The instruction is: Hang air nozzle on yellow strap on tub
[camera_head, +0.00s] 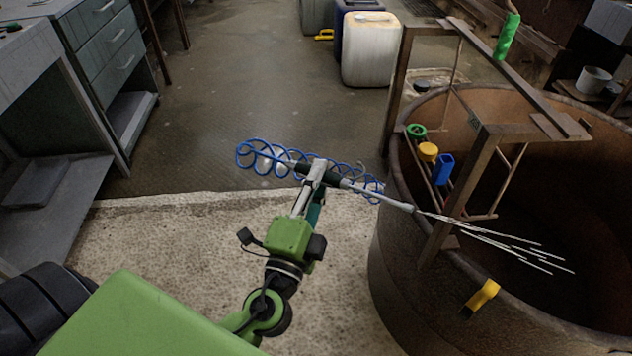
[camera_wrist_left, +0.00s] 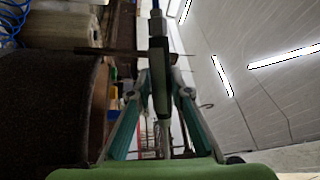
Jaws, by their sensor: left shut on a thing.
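The air nozzle (camera_head: 374,194) is a thin grey wand with a dark handle and a coiled blue hose behind it. White streaks of air leave its tip over the tub. My left gripper (camera_head: 316,172) is shut on the nozzle's handle, left of the tub. In the left wrist view the nozzle (camera_wrist_left: 159,75) stands between the fingers of the gripper (camera_wrist_left: 161,92). The large rusty tub (camera_head: 392,262) is at the right. The yellow strap (camera_head: 482,297) hangs over its near rim, below and right of the nozzle tip. My right gripper is not seen.
A rusty metal frame (camera_head: 487,141) stands over the tub's left rim. A rail in the tub carries a green ring (camera_head: 416,131), a yellow piece (camera_head: 428,152) and a blue piece (camera_head: 443,170). A white canister (camera_head: 370,50) stands behind. Drawers are at left.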

